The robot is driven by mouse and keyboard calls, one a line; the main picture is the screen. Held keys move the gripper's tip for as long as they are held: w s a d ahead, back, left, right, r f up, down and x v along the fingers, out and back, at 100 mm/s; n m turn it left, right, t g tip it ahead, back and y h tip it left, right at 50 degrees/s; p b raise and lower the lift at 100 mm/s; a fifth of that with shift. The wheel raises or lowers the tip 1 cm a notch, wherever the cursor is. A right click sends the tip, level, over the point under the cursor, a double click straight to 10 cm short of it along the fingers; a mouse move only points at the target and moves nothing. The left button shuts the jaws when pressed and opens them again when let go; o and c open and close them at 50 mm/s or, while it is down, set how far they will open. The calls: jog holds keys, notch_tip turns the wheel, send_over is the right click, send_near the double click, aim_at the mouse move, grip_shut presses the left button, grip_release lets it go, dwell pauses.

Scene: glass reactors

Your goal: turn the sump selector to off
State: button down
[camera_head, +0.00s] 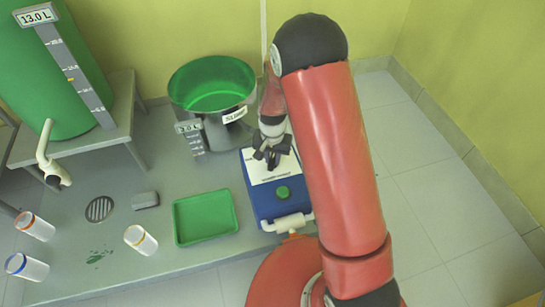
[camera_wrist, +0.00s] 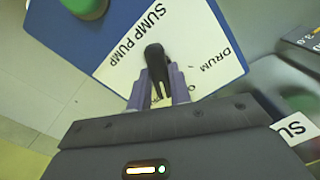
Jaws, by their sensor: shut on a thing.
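The sump selector is a black lever knob (camera_wrist: 155,62) on the white label plate (camera_wrist: 185,32) of a blue pump box (camera_head: 261,203). In the wrist view the plate reads "SUMP PUMP" and "DRUM". Another word, beginning with what looks like "O", is mostly hidden by a finger. My gripper (camera_wrist: 159,92) is shut on the knob, one finger on each side; it also shows over the box in the head view (camera_head: 270,158). The knob's free end points up in the wrist view, between "SUMP PUMP" and "DRUM". A round green button (camera_head: 283,192) sits on the box.
A green-lined vessel labelled "SUMP" (camera_head: 235,115) stands close behind the box. A green tray (camera_head: 205,218) lies to its left. Pale floor at right is clear.

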aim_at(272, 159)
jog(key=n, duration=0.5)
jog(key=shift+n, duration=0.3)
dwell(0.4)
jog(key=c, duration=1.3)
grip_release()
notch_tip(272, 159, up, 8)
jog(key=shift+f+p, duration=0.1)
jog(key=shift+p, duration=0.55)
